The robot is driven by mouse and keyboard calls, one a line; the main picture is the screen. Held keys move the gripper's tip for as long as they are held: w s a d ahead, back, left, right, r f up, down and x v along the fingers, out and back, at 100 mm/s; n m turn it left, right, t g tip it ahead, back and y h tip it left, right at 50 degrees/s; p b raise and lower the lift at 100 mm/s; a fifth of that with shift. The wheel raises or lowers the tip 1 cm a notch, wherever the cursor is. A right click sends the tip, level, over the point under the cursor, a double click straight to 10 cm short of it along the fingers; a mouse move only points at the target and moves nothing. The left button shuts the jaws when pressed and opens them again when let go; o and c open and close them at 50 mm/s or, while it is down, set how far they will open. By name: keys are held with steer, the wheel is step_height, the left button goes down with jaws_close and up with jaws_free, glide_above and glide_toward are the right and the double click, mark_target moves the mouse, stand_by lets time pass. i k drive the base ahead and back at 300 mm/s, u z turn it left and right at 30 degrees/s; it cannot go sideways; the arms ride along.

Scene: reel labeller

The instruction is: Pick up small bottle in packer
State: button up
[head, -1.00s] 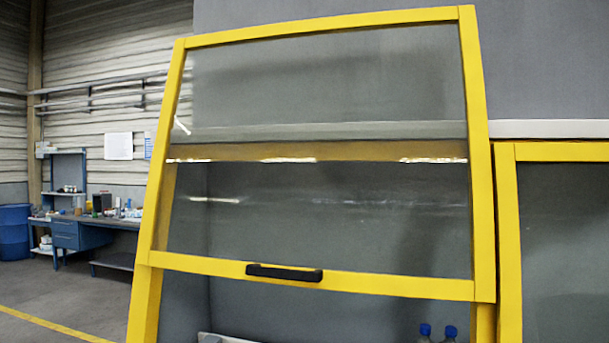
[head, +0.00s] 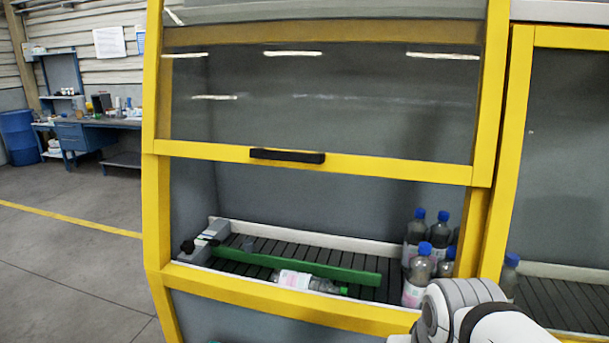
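The packer is a yellow-framed cabinet (head: 158,210) with its glass door raised, leaving its lower part open. Inside, a small bottle (head: 298,280) with a pinkish-white label lies on its side on the dark slatted conveyor (head: 225,266), in front of a green guide bar (head: 330,268). Several upright bottles with blue caps (head: 418,265) stand together at the conveyor's right end. Part of my arm shows at the lower right, covering some of the front frame. My gripper is out of view.
The raised door has a black handle (head: 287,156) on its lower bar. A yellow sill (head: 300,306) crosses the front of the opening. Another yellow-framed bay with a bottle (head: 509,272) adjoins on the right. A blue workbench (head: 85,135) and blue drum (head: 19,136) stand far left.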

mark_target(280, 276)
steer(key=z, duration=1.25)
steer(key=k, duration=0.95)
steer(key=u, duration=1.25)
steer(key=i, duration=1.45)
steer(key=u, duration=0.05)
